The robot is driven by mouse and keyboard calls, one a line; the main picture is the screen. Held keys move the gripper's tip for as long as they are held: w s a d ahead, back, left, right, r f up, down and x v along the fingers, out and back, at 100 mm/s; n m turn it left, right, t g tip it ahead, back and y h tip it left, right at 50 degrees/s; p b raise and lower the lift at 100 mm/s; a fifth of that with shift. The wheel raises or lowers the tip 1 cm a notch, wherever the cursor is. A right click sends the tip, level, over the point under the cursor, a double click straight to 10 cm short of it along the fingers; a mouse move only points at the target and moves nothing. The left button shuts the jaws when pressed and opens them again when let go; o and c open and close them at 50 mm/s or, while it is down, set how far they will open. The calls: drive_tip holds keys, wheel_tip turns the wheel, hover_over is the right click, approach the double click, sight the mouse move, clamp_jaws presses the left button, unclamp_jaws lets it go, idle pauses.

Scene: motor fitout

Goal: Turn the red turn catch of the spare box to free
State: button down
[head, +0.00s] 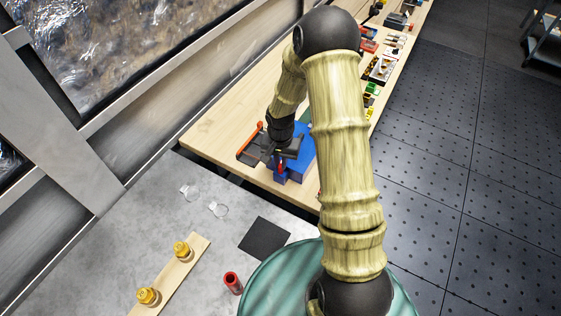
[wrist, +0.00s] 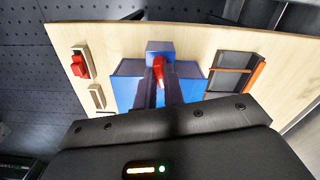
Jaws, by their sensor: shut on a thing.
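The blue spare box (head: 303,150) stands near the end of the wooden workbench, and it also shows in the wrist view (wrist: 125,90). Its red turn catch (wrist: 158,66) is at the middle of one side, by a blue block that juts out. My gripper (head: 281,163) is over this side of the box. In the wrist view my gripper (wrist: 160,82) has its two dark fingers close together on the red catch. The fingers hide part of the catch. The catch looks slightly slanted; I cannot tell which setting it points to.
A dark tray (wrist: 232,60) with an orange bar (wrist: 257,76) lies beside the box. A red part (wrist: 79,66) sits on a beige holder on the other side. The grey table in front holds a black mat (head: 264,238), a red cylinder (head: 233,283) and yellow knobs (head: 147,296) on a strip.

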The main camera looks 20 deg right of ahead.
sight(280, 164)
drive_tip(key=n, duration=0.7)
drive_tip(key=shift+w+r, duration=0.1)
drive_tip(key=n, duration=0.4)
drive_tip(key=shift+n, duration=0.4)
drive_tip(key=shift+n+p, duration=0.35)
drive_tip(key=shift+n, duration=1.25)
drive_tip(key=c, duration=1.5)
unclamp_jaws()
wheel_tip(280, 164, up, 17)
drive_tip(key=b, duration=0.2)
drive_tip(key=shift+r, duration=0.2)
